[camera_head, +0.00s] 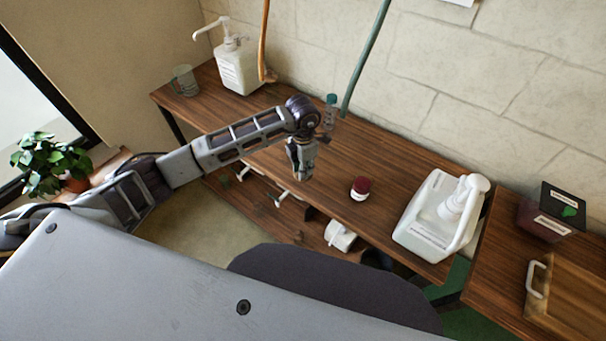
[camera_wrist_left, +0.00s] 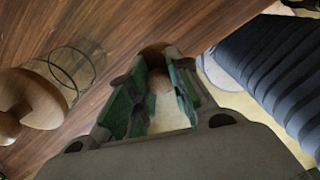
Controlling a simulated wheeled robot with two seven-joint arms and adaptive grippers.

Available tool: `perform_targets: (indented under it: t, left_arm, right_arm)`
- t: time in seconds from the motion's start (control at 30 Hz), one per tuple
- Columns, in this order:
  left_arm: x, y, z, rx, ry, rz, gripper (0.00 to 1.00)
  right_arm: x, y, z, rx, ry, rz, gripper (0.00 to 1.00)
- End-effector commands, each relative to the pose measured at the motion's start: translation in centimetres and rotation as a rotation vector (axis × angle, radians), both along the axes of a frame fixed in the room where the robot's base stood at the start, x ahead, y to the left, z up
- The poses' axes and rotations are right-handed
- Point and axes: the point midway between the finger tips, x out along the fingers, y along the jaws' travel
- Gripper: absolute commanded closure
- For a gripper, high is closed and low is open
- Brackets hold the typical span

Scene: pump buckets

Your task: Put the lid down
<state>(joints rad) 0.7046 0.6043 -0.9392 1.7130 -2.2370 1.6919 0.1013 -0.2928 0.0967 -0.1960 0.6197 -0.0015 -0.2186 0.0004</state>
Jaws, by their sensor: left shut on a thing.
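My left gripper (camera_head: 303,172) is over the front edge of the wooden table (camera_head: 400,165), pointing down. In the left wrist view the left gripper (camera_wrist_left: 157,95) is shut on a rounded brown wooden thing, seemingly the lid (camera_wrist_left: 155,52), partly hidden by the fingers. I cannot make the lid out in the head view. A clear glass vessel (camera_wrist_left: 72,75) with a round wooden piece (camera_wrist_left: 30,108) at its near end shows left of the fingers in the wrist view, apart from them. My right gripper is not in view.
A small jar with a dark red top (camera_head: 361,188) stands right of the gripper. A large white pump bottle (camera_head: 425,222) is farther right, another pump bottle (camera_head: 238,68) far left. A teal-capped bottle (camera_head: 330,112) is behind the arm. Bare tabletop lies between gripper and jar.

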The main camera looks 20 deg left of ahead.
Motion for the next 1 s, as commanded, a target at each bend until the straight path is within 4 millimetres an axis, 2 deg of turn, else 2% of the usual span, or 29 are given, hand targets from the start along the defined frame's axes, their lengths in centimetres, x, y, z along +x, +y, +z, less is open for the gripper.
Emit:
perform_targets:
  t: [0.37,0.8,1.0]
  left_arm:
    - [0.0,0.0,-0.3,0.0,0.0,-0.001,0.96]
    - [-0.1,0.0,-3.8,0.001,0.001,-0.001,0.96]
    - [0.0,0.0,-4.0,0.001,-0.001,-0.001,0.96]
  right_arm:
    - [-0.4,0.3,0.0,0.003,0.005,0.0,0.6]
    - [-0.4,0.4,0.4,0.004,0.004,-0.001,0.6]
    - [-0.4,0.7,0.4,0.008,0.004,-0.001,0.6]
